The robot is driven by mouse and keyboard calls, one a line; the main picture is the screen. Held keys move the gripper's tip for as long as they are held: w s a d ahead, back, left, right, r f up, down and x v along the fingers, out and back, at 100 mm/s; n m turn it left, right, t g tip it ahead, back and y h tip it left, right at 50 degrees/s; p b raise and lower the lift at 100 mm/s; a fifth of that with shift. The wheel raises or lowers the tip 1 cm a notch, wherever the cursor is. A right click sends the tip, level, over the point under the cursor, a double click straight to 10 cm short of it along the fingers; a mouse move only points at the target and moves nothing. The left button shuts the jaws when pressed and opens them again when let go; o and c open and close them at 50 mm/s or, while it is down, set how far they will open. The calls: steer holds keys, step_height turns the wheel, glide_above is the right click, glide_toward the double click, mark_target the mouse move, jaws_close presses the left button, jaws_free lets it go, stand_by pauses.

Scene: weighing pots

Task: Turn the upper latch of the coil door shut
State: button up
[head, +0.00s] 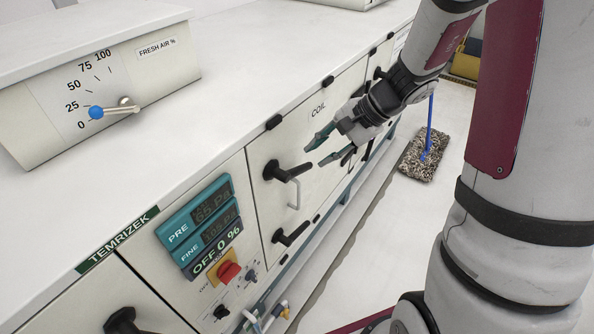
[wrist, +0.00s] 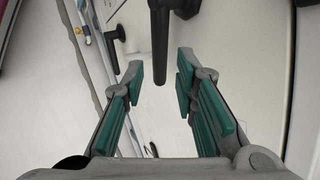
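The coil door (head: 340,125) is a pale panel marked COIL in the head view. Its upper latch (head: 287,171) is a black handle on the door's left side, its lever pointing right, roughly level. The lower latch (head: 290,235) below it is similar. My gripper (head: 315,157) is open, just to the right of and above the upper latch's lever end. In the wrist view the upper latch's lever (wrist: 160,45) reaches down between the two teal fingertips of my gripper (wrist: 161,72), with gaps on both sides. No contact shows. The lower latch also shows there (wrist: 115,36).
A metal pull handle (head: 295,193) sits on the door near the latches. The control panel (head: 210,235) with displays and a red switch (head: 229,271) is to the left. The cabinet top runs above the door.

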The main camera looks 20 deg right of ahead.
mark_target(301, 169)
steer(key=b+x, duration=0.1)
steer(key=x, duration=0.8)
steer(key=shift+f+b, duration=0.15)
steer(key=shift+b, duration=0.25)
jaws_close()
